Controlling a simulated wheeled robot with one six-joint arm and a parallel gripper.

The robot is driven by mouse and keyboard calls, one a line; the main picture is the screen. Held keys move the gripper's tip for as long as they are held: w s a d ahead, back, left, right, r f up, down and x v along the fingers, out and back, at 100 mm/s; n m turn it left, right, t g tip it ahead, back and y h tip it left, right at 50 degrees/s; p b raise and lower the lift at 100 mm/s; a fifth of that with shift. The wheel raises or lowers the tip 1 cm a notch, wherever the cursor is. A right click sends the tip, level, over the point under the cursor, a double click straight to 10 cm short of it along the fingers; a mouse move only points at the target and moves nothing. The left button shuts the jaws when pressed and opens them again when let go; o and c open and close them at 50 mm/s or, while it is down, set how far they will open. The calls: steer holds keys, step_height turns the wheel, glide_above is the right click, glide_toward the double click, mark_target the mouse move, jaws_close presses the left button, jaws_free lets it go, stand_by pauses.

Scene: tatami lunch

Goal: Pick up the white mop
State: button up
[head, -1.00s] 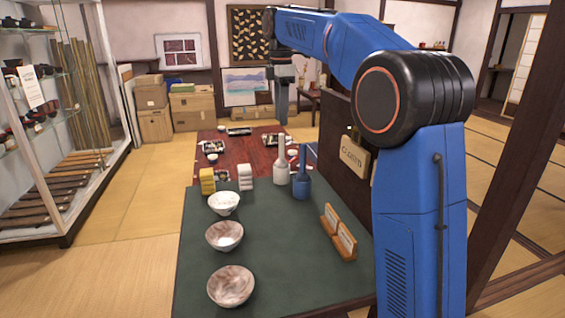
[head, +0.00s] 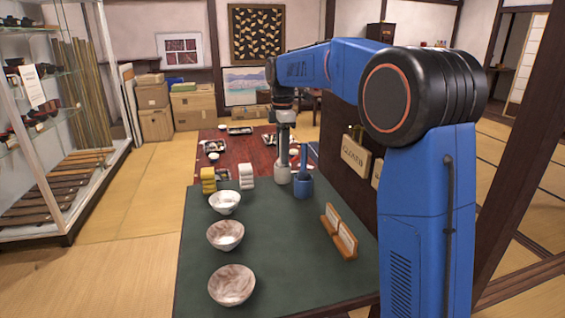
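The white mop (head: 283,177) stands upright near the far edge of the green table, and only its lower, rounded part shows clearly. My gripper (head: 284,160) points straight down over it, and its grey end covers the mop's handle in this view. The fingers look to be at the handle, but they are too small to tell whether they are open or closed on it. A blue mop (head: 303,186) stands upright close by on the right.
Three bowls (head: 231,285) line the green table's left side. Yellow (head: 208,180) and white (head: 246,176) stacks stand left of the mop. A wooden card stand (head: 339,232) is at right. A red table (head: 230,150) with dishes lies beyond. A dark panel with signs (head: 355,157) stands right.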

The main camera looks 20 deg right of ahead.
steer(key=shift+f, duration=0.9)
jaws_close()
